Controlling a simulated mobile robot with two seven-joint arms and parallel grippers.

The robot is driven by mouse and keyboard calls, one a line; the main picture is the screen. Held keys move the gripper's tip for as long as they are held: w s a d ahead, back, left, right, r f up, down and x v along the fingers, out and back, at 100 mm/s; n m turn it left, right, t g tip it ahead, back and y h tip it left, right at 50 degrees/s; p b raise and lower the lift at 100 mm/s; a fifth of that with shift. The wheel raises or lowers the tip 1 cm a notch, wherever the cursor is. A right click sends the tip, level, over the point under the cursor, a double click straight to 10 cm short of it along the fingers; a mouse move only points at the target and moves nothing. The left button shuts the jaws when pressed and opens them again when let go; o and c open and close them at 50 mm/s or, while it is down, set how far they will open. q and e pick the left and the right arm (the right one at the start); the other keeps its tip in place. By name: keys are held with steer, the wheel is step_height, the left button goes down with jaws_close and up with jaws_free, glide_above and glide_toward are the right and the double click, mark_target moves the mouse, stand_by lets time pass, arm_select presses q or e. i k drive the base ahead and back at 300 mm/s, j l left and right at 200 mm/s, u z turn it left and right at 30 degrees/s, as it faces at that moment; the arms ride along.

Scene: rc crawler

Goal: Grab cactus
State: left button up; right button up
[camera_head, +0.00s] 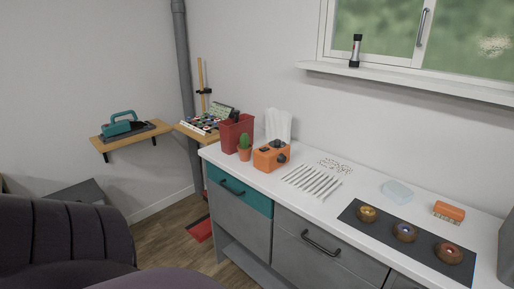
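A small green cactus (244,141) stands upright in an orange-brown pot (244,154) near the left end of the white counter. It is in front of a red box-shaped holder and just left of an orange device. Nothing touches it that I can make out. Neither of my grippers shows in the head view.
The red holder (231,133) stands behind the cactus, and the orange device (271,156) close to its right. White sticks (312,181) and a dark mat (371,232) with round items lie further right. A dark purple sofa (60,238) fills the lower left. Floor shows between sofa and cabinets.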

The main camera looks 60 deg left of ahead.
mark_target(245, 149)
steer(key=u, duration=1.85)
